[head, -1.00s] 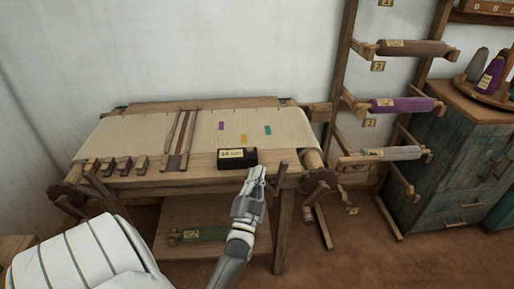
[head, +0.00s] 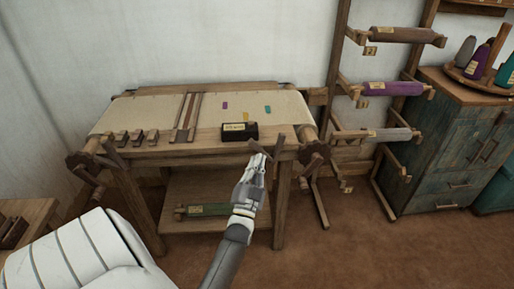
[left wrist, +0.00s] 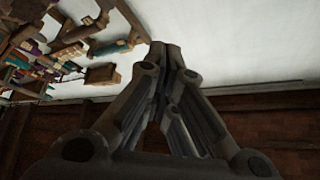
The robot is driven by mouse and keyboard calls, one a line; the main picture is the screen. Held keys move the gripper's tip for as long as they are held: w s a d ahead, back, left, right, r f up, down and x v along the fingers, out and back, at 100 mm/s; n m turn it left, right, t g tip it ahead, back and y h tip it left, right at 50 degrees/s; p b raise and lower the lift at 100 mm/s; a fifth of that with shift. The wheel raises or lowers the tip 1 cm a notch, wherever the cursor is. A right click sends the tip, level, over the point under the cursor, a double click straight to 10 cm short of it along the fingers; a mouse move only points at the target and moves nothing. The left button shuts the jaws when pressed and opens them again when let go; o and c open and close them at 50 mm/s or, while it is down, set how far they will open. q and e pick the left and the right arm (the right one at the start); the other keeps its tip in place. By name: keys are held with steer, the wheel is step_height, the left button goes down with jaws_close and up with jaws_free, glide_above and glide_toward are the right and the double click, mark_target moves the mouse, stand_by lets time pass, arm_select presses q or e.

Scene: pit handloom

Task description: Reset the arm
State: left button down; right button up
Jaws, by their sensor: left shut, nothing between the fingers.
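My left gripper (head: 257,162) is in front of the loom's front edge in the head view, below and right of a black box with a cream label. Its fingers are closed together and hold nothing. The closed fingers also show in the left wrist view (left wrist: 168,55), with wall and dark floor behind them. I cannot tell from the head view whether the fingertips touch the loom edge. My right gripper is in neither view.
The loom (head: 215,148) carries cream cloth with small coloured patches. The black box (head: 240,131) sits on its front beam. A rack with rolls (head: 393,88) and a teal cabinet (head: 455,150) stand at the right. Brown floor (head: 350,240) is clear at front right.

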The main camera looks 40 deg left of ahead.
arm_select(q)
steer(key=d+f+g+h, duration=0.2)
steer(key=d+f+h, duration=0.15)
steer(key=f, duration=0.55)
steer(key=d+f+g+h, duration=0.2)
steer(key=d+f, duration=0.2)
steer(key=f, duration=0.6)
steer(key=s+d+f+g+h, duration=0.2)
steer(key=s+d+f, duration=0.2)
steer(key=f, duration=0.4)
steer(key=s+d+f+g+h, duration=0.2)
steer(key=s+d+f, duration=0.15)
steer(key=f, duration=0.45)
steer(key=s+d+f+g+h, duration=0.2)
steer(key=s+d+f+g, duration=0.3)
steer(key=s+f, duration=0.8)
steer(key=s+d+f+g, duration=0.1)
steer(key=s+f+g, duration=0.1)
steer(key=s, duration=0.9)
steer(key=s+f+g, duration=0.3)
steer(key=s+g, duration=0.1)
steer(key=s, duration=0.8)
steer(key=shift+d+f+p, duration=0.35)
steer(key=shift+d+p, duration=0.05)
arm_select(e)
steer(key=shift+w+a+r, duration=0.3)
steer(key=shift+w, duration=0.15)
